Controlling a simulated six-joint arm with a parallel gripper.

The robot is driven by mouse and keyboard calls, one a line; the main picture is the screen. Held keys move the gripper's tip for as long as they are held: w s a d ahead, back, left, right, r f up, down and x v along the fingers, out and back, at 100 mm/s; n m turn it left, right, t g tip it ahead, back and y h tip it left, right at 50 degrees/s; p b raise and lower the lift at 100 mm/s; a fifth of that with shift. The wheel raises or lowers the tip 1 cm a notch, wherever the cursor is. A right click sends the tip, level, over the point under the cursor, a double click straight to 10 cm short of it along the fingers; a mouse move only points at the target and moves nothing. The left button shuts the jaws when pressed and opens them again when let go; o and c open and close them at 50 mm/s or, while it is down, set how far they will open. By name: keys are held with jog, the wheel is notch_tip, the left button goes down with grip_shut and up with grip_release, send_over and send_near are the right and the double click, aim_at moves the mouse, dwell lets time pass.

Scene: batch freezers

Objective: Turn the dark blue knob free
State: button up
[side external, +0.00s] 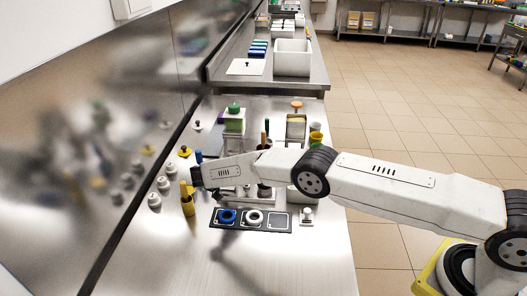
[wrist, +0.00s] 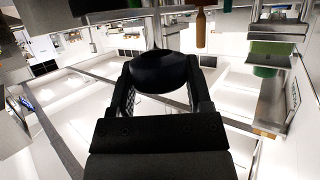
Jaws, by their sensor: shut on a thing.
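My gripper (wrist: 162,84) shows in the wrist view with its two black fingers on either side of a dark round knob (wrist: 160,70). It is shut on this knob. The knob looks almost black here, so its blue tint is hard to tell. A thin metal post (wrist: 156,30) shows just above the knob. Whether the knob is still joined to the post cannot be told. In the side view my gripper (side external: 196,177) is at the left end of the arm, low over the steel counter, and the knob is not clearly seen there.
A dark panel (side external: 272,228) with a blue ring (side external: 228,216) and a white ring (side external: 254,217) lies in front of my arm. A yellow bottle (side external: 187,203) and several white jars (side external: 154,200) stand left. A green-topped container (side external: 235,118) stands behind. The front counter is clear.

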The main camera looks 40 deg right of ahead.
jog(key=shift+d+r+m+g, duration=0.15)
jog(key=shift+m+g, duration=0.15)
jog(key=shift+g, duration=0.1)
dwell(0.4)
jog(key=o, duration=1.1)
jog(key=shift+o, duration=0.9)
jog(key=a+r, duration=0.4)
jog(key=r, duration=0.4)
jog(key=shift+s+a+r, duration=0.3)
jog(key=shift+a+r, duration=0.05)
jog(key=shift+r, duration=0.05)
